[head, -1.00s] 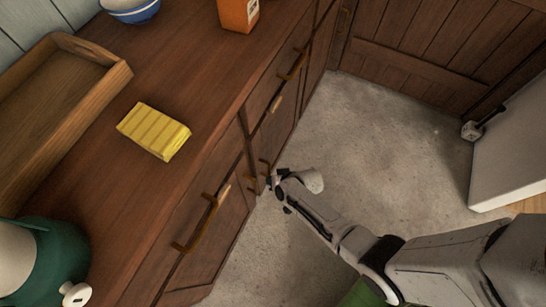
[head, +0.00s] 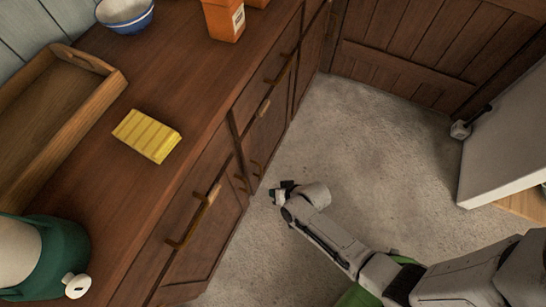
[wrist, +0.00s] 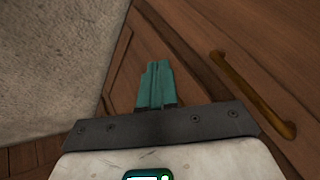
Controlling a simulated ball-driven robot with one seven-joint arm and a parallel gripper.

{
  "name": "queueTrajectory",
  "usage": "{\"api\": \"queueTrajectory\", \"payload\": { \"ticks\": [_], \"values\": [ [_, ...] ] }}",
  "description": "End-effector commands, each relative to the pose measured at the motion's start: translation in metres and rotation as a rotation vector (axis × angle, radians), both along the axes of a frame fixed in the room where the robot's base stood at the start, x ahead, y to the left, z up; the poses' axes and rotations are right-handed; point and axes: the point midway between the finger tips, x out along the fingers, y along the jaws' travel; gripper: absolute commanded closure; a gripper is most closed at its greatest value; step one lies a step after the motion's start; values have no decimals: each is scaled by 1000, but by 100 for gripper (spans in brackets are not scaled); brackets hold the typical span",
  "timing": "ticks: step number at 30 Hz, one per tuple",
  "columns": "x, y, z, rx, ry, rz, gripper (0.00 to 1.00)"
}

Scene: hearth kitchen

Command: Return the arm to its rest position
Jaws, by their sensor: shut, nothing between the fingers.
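My arm reaches in from the lower right of the head view, low over the floor beside the cabinet. My gripper (head: 277,190) is at its end, close to the cabinet front and below the counter top. In the wrist view my gripper (wrist: 156,72) shows two teal fingers pressed together with nothing between them. The cabinet front and a bronze handle (wrist: 252,94) lie beyond and to the right of the fingers.
The wooden counter (head: 190,90) holds a yellow ribbed block (head: 147,136), a wooden tray (head: 105,92), a blue-and-white bowl (head: 126,16), an orange box (head: 224,20) and a green-and-white vessel (head: 65,255). Cabinet handles (head: 195,215) stick out. The grey floor (head: 375,150) is clear.

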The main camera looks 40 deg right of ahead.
Motion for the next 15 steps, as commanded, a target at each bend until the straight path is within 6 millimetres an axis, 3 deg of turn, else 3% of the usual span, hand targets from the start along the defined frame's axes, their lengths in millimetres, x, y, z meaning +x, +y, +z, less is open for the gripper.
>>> {"api": "queueTrajectory", "payload": {
  "ticks": [6,15],
  "values": [
    [-13,8,20,1,1,0,100],
    [-16,9,23,1,2,0,100]
  ]
}}
